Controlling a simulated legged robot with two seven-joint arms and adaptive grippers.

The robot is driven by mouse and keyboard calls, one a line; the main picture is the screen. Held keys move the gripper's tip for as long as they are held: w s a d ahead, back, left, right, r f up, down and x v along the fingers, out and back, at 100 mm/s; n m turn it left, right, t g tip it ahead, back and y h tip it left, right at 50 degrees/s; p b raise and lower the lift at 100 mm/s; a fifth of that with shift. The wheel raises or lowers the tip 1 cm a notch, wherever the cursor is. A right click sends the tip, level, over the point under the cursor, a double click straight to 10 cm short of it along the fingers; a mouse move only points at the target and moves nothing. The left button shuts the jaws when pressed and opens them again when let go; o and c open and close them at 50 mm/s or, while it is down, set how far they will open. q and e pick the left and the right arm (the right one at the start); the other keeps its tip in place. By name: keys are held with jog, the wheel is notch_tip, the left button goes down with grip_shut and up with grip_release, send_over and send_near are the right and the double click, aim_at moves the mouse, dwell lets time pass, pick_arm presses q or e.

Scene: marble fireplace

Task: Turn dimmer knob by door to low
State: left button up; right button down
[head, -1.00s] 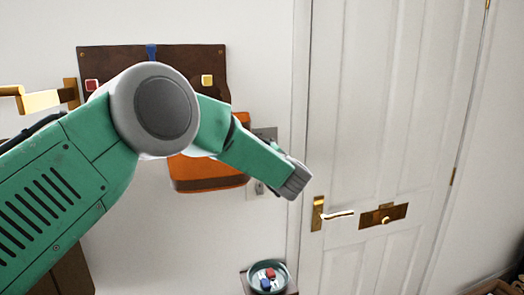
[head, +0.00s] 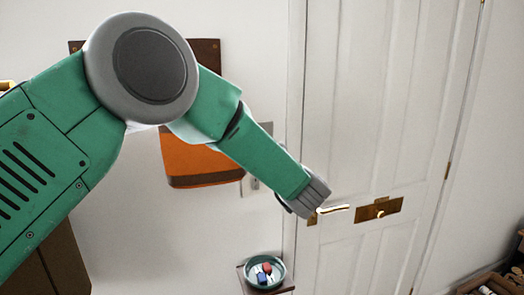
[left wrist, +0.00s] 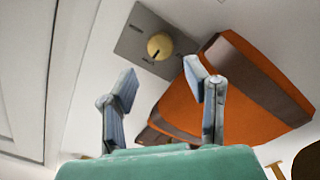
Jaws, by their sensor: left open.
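The dimmer is a grey plate (left wrist: 133,45) on the white wall with a round brass knob (left wrist: 159,46), seen in the left wrist view. Dark marks show on the plate, and a dark line shows at the knob's lower left; the exact setting is hard to read. My left gripper (left wrist: 160,76) is open and empty, its two fingers spread below the knob in that view and apart from it. In the head view my left gripper (head: 308,197) is in front of the door's edge, and my arm mostly hides the dimmer. My right gripper is not in view.
An orange and brown wall pouch (left wrist: 240,95) hangs beside the dimmer. A teal bowl (head: 281,282) with small red and blue items stands below.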

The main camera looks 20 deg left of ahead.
pick_arm(q)
jog(key=shift+v, duration=1.75)
jog(key=shift+d+f, duration=0.1)
jog(key=s+a+f+m+g+h+b, duration=0.1)
jog(key=s+a+f+m+h+b, duration=0.2)
jog(key=f, duration=0.9)
jog(key=s+f+m+g+h+b, duration=0.1)
jog(key=s+f+m+h+b, duration=0.25)
jog(key=f, duration=0.95)
jog(key=s+a+f+m+g+h+b, duration=0.15)
jog(key=s+f+m, duration=0.4)
jog(key=f, duration=0.65)
jog(key=s+a+f+m+g+h+b, duration=0.1)
jog(key=s+a+f+g+b, duration=0.15)
jog(key=s+f, duration=0.65)
jog(key=s+a+f+m+g+b, duration=0.2)
jog(key=s+f+g+b, duration=0.15)
jog(key=s+f, duration=0.5)
jog(key=s+a+f+g+b, duration=0.1)
jog(key=s+g, duration=0.1)
jog(key=s, duration=0.7)
jog(key=s+a+f+m+g+h+b, duration=0.1)
jog(key=s+a+g, duration=0.1)
jog(key=s, duration=0.6)
jog(key=shift+s+a+f+g, duration=0.25)
jog(key=shift+s+f+g, duration=0.1)
jog(key=shift+s+g, duration=0.1)
